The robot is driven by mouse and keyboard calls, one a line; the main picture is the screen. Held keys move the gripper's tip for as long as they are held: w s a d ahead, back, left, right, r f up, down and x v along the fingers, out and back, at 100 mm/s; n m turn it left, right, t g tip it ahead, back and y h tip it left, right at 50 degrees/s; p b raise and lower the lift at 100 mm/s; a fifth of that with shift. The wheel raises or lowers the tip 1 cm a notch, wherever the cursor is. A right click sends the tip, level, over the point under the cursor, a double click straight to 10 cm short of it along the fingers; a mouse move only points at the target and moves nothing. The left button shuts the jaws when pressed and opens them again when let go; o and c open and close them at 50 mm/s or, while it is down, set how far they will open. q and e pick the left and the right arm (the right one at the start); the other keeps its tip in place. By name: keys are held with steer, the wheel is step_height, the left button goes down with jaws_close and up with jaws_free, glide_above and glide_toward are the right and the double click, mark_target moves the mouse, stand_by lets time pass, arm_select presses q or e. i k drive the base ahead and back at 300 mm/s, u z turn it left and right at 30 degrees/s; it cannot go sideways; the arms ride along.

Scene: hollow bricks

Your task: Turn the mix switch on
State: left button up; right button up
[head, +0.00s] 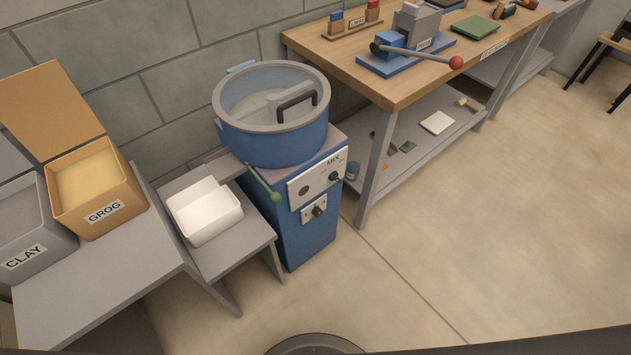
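The blue mixer (270,140) stands in the middle of the head view, with a clear-topped lid and a dark handle on its round tub. On the front of its blue base is a light panel (318,182) marked MIX. The panel carries a dark round knob, the mix switch (335,177), at its right and a grey disc at its left. Its exact setting is too small to read. A lower plate holds a second dark knob (319,211). A lever with a green ball end (276,197) hangs at the tub's front left. Neither of my grippers is in view.
A white tray (206,226) sits on a low grey stand left of the mixer. Bins marked GROG (103,214) and CLAY (24,258) are further left. A wooden workbench (400,92) with a red-knobbed press stands right. The floor in front is clear.

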mark_target(333, 176)
steer(key=z, duration=2.4)
steer(key=i, duration=2.55)
steer(key=u, duration=3)
